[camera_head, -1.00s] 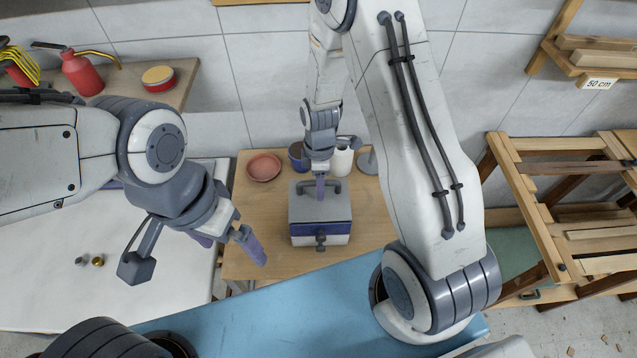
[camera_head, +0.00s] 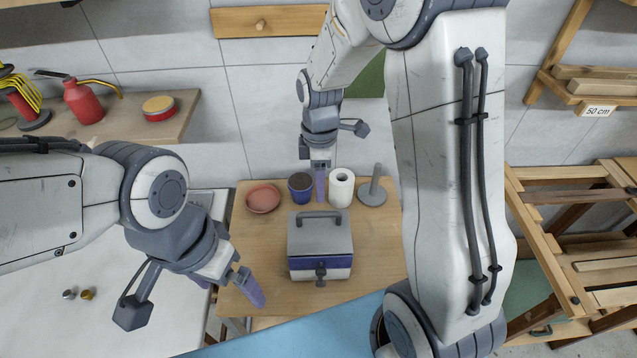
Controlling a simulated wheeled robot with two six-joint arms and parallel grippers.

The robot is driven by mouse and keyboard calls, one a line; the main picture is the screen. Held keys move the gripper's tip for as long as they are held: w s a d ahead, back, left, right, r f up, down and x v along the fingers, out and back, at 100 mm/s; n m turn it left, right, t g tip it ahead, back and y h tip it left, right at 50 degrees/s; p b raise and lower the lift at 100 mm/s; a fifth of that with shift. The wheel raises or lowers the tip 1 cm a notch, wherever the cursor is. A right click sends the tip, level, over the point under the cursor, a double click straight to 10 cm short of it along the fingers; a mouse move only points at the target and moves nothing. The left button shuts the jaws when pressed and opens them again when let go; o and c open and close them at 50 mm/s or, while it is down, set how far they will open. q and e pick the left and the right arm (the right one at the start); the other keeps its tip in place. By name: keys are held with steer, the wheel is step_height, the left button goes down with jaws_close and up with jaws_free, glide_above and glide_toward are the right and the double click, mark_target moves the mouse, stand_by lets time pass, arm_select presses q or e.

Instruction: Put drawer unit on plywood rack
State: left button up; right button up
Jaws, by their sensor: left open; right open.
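The drawer unit (camera_head: 320,252) is a box with a grey top, a blue and white front and a dark handle. It stands upright on the wooden table (camera_head: 262,300). My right gripper (camera_head: 320,186) is open and empty, pointing down above and behind the box, apart from its handle. One of its fingers hides the other. My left gripper (camera_head: 228,284) is open and empty, left of the box over the table's left edge. A slatted wooden rack (camera_head: 545,240), likely the plywood rack, stands at the right, partly cut off by the picture edge.
Behind the box stand a pink dish (camera_head: 263,198), a dark blue cup (camera_head: 301,187), a white paper roll (camera_head: 341,188) and a grey stand (camera_head: 373,190). A wall shelf (camera_head: 165,122) is at upper left. My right arm covers the space between table and rack.

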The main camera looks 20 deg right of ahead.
steer(key=s+a+r+m, duration=0.3)
steer(key=s+a+r, duration=0.1)
steer(key=s, duration=0.6)
steer(key=s+a+r+m, duration=0.4)
steer(key=s+a, duration=0.3)
steer(key=s, duration=0.4)
steer(key=shift+a+m+t+y, duration=0.15)
steer(key=shift+m+t+y, duration=0.15)
steer(key=shift+t+y, duration=0.1)
step_height(320, 180, down, 4)
steer(key=b, duration=0.4)
steer(key=shift+f, duration=0.1)
